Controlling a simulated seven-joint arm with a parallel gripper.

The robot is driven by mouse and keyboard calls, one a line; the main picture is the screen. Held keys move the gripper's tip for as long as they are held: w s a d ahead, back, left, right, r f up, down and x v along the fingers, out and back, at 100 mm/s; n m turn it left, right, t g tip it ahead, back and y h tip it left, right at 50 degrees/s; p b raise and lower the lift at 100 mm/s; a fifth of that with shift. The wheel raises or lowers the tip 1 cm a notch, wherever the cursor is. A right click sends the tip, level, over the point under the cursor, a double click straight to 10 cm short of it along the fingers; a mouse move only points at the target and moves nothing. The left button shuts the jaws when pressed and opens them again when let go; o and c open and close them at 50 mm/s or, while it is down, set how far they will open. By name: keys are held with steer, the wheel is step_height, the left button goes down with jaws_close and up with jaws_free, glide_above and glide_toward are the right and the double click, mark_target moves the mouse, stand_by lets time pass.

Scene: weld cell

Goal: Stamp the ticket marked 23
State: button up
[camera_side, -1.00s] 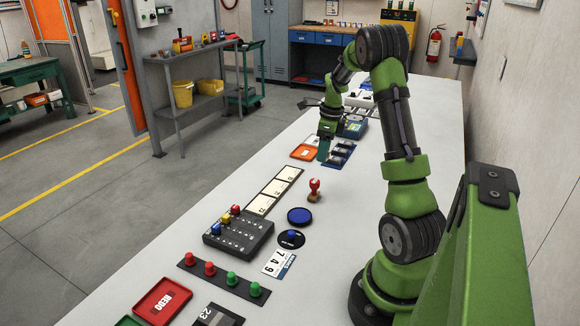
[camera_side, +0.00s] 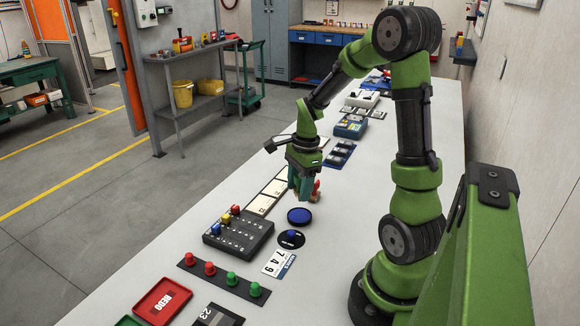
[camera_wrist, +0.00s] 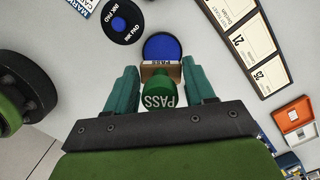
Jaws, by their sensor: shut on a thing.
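My gripper (camera_side: 304,192) is low over the table. In the wrist view its fingers (camera_wrist: 161,88) are shut around a stamp (camera_wrist: 160,93) with a green knob marked PASS and a wooden base. In the side view a red stamp handle (camera_side: 316,186) shows at the right of the fingers, its lower part hidden. The blue ink pad (camera_side: 299,216) is just beyond the held stamp in the wrist view. The ticket strip (camera_side: 273,188) lies left of my gripper, partly hidden.
A black display (camera_side: 215,316) reads 23. Free table shows around the ink pad.

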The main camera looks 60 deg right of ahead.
mark_target(299, 216)
steer(key=shift+f, duration=2.85)
steer(key=shift+f, duration=0.55)
steer(key=shift+d+r, duration=0.1)
steer(key=shift+r, duration=3.45)
steer(key=shift+w+a+f, duration=0.15)
steer(key=shift+a+f, duration=0.15)
steer(key=shift+n, duration=0.4)
steer(key=w, duration=0.3)
steer(key=w+f, duration=0.1)
steer(key=w, duration=0.5)
steer(key=shift+d+f, duration=0.1)
steer(key=shift+f, duration=0.05)
steer(key=shift+m, duration=0.4)
steer(key=shift+w+d+f, duration=0.2)
steer(key=shift+w+f, duration=0.85)
steer(key=shift+f, duration=0.15)
steer(key=shift+w+d+f, duration=0.2)
steer(key=shift+w+f, duration=0.8)
steer(key=shift+f, duration=0.2)
